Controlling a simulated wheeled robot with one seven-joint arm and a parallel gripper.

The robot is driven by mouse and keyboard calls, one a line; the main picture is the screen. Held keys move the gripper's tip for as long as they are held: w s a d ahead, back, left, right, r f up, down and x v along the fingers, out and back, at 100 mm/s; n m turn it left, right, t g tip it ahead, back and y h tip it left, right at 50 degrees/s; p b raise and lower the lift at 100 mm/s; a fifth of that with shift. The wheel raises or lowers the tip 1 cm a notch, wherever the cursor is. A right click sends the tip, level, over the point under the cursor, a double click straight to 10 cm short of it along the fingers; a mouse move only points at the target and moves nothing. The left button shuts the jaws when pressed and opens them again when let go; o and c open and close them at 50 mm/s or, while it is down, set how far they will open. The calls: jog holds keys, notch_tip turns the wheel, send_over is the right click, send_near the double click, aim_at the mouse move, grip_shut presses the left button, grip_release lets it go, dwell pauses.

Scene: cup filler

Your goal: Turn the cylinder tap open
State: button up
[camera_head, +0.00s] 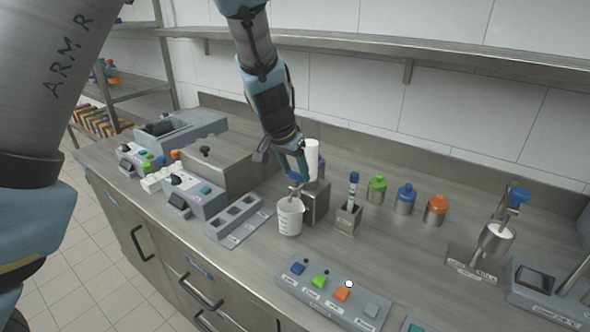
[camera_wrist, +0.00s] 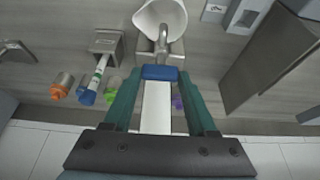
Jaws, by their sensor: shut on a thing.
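The filler stands as a grey metal block (camera_head: 318,200) with a white cylinder (camera_head: 312,160) on top. Its metal spout reaches over a white measuring cup (camera_head: 289,217), seen from above in the wrist view (camera_wrist: 153,17). My gripper (camera_head: 295,172) is at the top of the spout. In the wrist view, the green fingertips of my gripper (camera_wrist: 160,73) are shut on the blue tap handle (camera_wrist: 160,73). The white cylinder (camera_wrist: 157,108) shows between the fingers. In the head view, my fingers mostly hide the handle.
A pen-like tube stands in a metal holder (camera_head: 346,219) just right of the filler. Jars with green (camera_head: 377,183), blue (camera_head: 406,191) and orange lids (camera_head: 438,203) stand behind. A button panel (camera_head: 330,300) lies in front. A metal box (camera_head: 225,160) stands left.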

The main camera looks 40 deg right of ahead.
jog(key=c, duration=0.7)
